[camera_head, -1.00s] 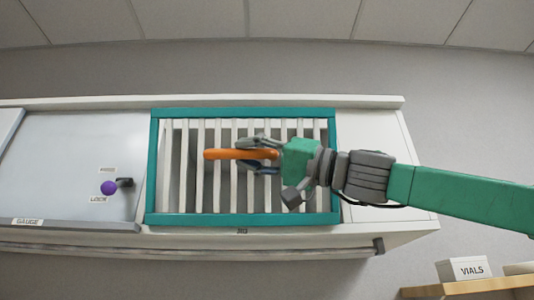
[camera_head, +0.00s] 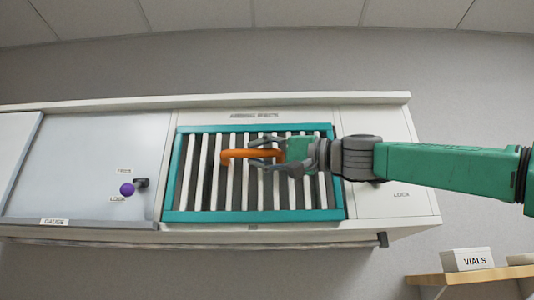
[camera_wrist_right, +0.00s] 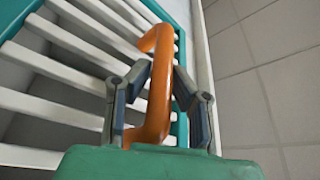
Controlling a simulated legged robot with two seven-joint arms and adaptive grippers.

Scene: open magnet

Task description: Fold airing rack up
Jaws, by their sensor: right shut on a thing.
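The airing rack (camera_head: 262,216) is a teal frame with white slats on the front of a white wall cabinet. It lies close to the cabinet face; whether it is fully flush I cannot tell. An orange bar handle (camera_head: 234,154) stands across its slats; it also shows in the right wrist view (camera_wrist_right: 160,85). My right gripper (camera_head: 264,154) comes in from the right and is shut on the handle, with a finger on either side of it in the right wrist view (camera_wrist_right: 158,95). My left gripper is not in view.
A pale panel labelled GAUGE (camera_head: 85,170) with a purple knob (camera_head: 127,189) is left of the rack. A white panel (camera_head: 385,200) is at the right. A wooden shelf (camera_head: 470,277) with a VIALS box (camera_head: 466,260) is at lower right.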

